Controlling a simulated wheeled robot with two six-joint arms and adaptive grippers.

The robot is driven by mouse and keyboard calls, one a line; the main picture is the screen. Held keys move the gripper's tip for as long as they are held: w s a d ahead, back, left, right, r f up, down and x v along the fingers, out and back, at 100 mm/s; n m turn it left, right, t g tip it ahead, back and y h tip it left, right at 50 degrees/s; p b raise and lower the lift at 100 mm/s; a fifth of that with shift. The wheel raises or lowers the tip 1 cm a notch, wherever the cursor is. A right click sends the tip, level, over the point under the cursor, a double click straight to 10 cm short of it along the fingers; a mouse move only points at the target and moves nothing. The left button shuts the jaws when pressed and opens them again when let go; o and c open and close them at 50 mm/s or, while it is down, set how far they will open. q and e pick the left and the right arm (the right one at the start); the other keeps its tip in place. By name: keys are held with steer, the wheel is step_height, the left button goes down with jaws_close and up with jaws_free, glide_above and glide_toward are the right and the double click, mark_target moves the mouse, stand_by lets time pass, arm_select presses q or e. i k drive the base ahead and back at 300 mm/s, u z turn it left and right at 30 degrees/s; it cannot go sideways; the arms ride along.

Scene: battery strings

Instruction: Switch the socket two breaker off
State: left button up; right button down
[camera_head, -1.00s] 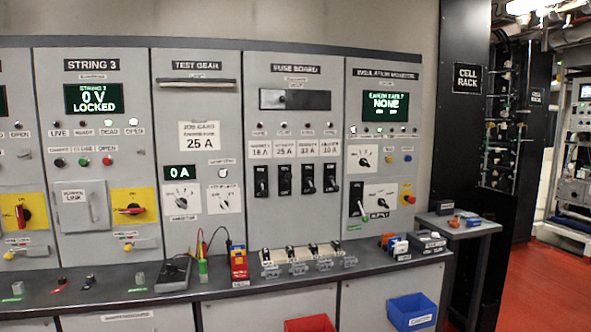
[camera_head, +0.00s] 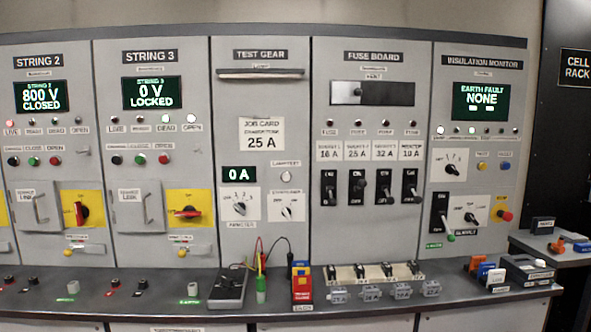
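The fuse board panel (camera_head: 342,135) is right of centre. It carries a row of several black breakers under rating labels, reading from the left 16 A, 25 A, 32 A and 10 A. The second breaker (camera_head: 357,187) is under the 25 A label (camera_head: 357,150); the small text above the rating is too blurred to read surely. Neither of my grippers is in view.
A ledge (camera_head: 330,312) runs below the panels. On it stand a black meter with leads (camera_head: 228,288), a red and yellow block (camera_head: 302,283) and a fuse rack (camera_head: 370,272). The job card (camera_head: 261,134) reads 25 A. The space before the breakers is clear.

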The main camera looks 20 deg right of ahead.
mark_target(362, 183)
steer(key=u, duration=0.1)
steer(key=i, duration=1.15)
steer(key=z, duration=0.55)
